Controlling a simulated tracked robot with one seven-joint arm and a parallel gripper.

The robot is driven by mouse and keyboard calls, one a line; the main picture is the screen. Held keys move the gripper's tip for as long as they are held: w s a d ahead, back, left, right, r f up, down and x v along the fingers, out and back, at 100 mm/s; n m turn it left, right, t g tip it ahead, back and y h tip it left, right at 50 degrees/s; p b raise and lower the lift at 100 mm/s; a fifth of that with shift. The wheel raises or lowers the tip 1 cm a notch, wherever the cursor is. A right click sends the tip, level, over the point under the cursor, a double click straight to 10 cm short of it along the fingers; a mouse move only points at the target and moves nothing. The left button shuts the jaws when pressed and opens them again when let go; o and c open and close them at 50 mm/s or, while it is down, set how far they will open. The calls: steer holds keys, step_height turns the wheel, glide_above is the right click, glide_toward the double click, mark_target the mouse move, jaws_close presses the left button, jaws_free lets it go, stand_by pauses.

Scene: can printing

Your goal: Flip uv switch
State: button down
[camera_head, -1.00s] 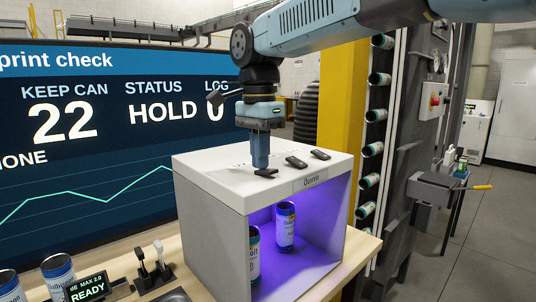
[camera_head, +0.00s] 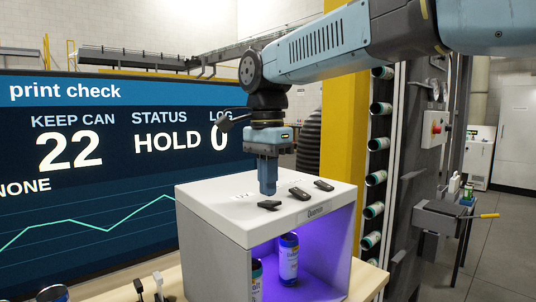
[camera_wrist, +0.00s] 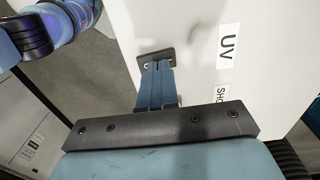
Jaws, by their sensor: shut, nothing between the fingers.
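A white box (camera_head: 212,249) stands on the bench, with violet light glowing inside its open front. Several black switches sit on its top: the left one (camera_head: 269,206), a middle one (camera_head: 299,193) and a right one (camera_head: 323,185). In the wrist view, a UV label (camera_wrist: 228,45) is on the white top beside a switch (camera_wrist: 148,55). My gripper (camera_head: 268,193) is shut and empty, pointing down just over or behind the left switch. In the wrist view its fingers (camera_wrist: 158,80) reach to that switch and partly hide it. I cannot tell whether they touch.
Printed cans stand inside the box, one upright can (camera_head: 288,262) at the right. A large print check screen (camera_head: 100,180) is behind on the left. A rack of cans (camera_head: 375,178) and a yellow column (camera_head: 342,110) stand behind the box.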

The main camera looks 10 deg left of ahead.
step_height(320, 180, up, 13)
steer(key=w+a, duration=0.2)
stand_by(0.3)
stand_by(0.3)
